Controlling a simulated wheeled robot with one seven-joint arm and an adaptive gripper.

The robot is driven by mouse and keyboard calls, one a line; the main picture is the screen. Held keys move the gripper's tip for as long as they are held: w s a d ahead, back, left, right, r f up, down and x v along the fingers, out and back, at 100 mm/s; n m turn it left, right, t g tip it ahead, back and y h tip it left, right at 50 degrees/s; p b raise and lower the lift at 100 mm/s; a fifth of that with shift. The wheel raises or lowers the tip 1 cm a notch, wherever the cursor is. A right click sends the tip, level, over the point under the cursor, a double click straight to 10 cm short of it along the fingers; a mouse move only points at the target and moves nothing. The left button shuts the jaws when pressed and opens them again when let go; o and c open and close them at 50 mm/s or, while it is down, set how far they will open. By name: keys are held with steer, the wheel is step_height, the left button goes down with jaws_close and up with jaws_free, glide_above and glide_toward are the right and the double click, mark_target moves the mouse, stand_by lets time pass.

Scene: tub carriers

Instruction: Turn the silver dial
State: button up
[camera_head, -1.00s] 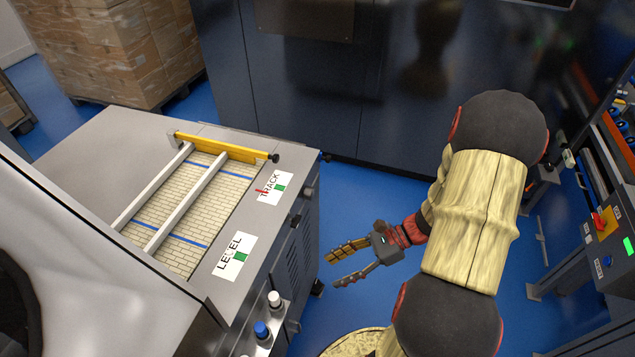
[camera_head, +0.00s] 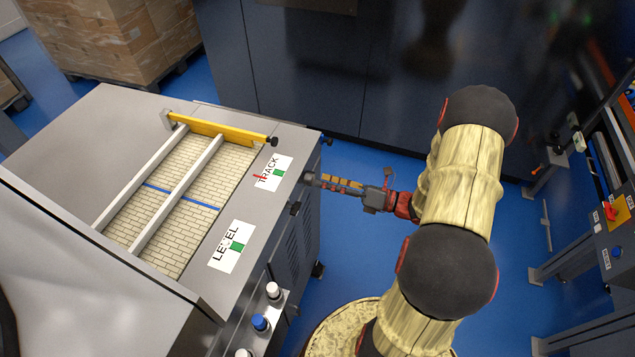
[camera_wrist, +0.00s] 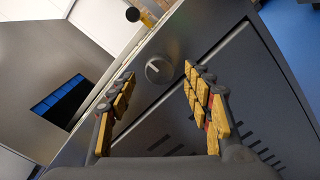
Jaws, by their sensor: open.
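The silver dial (camera_wrist: 158,70) shows in the wrist view as a round knob with a raised bar across it, on the dark side face of the machine. My gripper (camera_wrist: 160,92) is open, with its yellow-padded fingers to the left and right of the dial in that view. The dial lies a little beyond the fingertips, and I see no contact. In the head view my gripper (camera_head: 318,181) is at the machine's right side, level with the TRACK label (camera_head: 273,173); the dial is hard to make out there, by the fingertips.
The machine top (camera_head: 80,140) carries a slatted belt (camera_head: 185,205), a yellow bar (camera_head: 222,133) and a LEVEL label (camera_head: 231,246). Buttons (camera_head: 261,323) stand on its near right side. A dark cabinet (camera_head: 300,80) is behind. Blue floor is free right of the machine.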

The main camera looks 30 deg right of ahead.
mark_target(314, 180)
steer(key=shift+b+x, duration=0.3)
steer(key=shift+x, duration=1.25)
steer(key=shift+c, duration=0.5)
steer(key=shift+s, duration=0.1)
steer(key=c, duration=1)
